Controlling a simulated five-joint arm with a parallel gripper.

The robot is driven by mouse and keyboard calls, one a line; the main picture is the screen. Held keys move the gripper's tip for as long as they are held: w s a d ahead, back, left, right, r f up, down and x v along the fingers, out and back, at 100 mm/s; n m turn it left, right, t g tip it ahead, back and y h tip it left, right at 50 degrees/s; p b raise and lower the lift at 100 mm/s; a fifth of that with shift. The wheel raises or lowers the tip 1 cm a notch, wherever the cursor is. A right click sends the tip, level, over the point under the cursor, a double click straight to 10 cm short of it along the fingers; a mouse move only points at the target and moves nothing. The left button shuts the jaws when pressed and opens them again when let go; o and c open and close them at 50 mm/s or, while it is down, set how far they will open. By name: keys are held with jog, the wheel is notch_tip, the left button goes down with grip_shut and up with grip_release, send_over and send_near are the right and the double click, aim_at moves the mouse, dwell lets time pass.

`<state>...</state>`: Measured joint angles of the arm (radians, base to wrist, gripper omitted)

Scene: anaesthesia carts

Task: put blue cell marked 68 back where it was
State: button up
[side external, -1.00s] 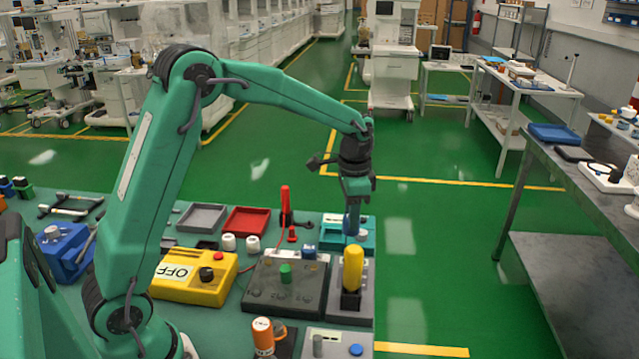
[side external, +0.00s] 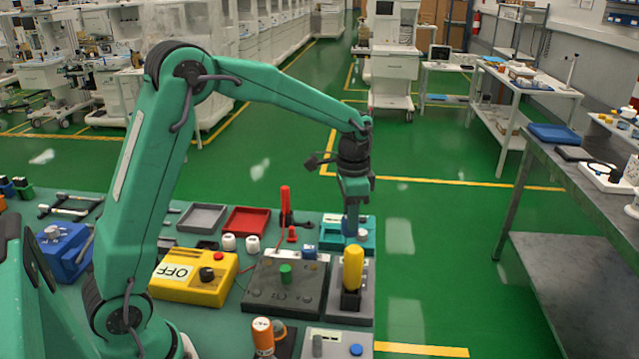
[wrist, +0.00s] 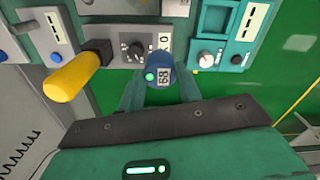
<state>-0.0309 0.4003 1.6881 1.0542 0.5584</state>
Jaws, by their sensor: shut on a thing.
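The blue cell marked 68 (wrist: 160,68) is held upright between the fingers of my gripper (wrist: 159,90), its round top with the label and a green dot facing the wrist camera. In the side view my gripper (side external: 352,205) is shut on the blue cell (side external: 349,226), over the teal housing (side external: 327,240) at the table's far right. The teal housing (wrist: 228,48) also shows in the wrist view, with a recess, a white knob and a pale strip, to the right of the cell. The cell's lower end is hidden, so I cannot tell whether it touches anything.
A yellow handle (side external: 352,268) stands upright in front of the housing. A dark panel (side external: 270,295) with a green knob and a yellow box (side external: 190,280) marked OFF lie left. Red (side external: 246,222) and grey (side external: 201,217) trays lie behind. The table edge is close on the right.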

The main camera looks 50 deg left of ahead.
jog(key=s+a, duration=0.3)
jog(key=s, duration=0.8)
jog(key=shift+s+a+f, duration=0.25)
jog(key=shift+s+f, duration=0.05)
jog(key=shift+a, duration=0.1)
jog(key=a+f, duration=0.2)
jog(key=a, duration=0.1)
jog(key=w+a+f, duration=0.1)
jog(key=a+f, duration=0.1)
jog(key=a, duration=0.2)
jog(key=a+f, duration=0.3)
jog(key=a, duration=0.1)
jog(key=shift+w+a, duration=0.2)
jog(key=shift+w, duration=0.05)
jog(key=shift+f, duration=2)
jog(key=shift+f, duration=0.1)
jog(key=o, duration=0.8)
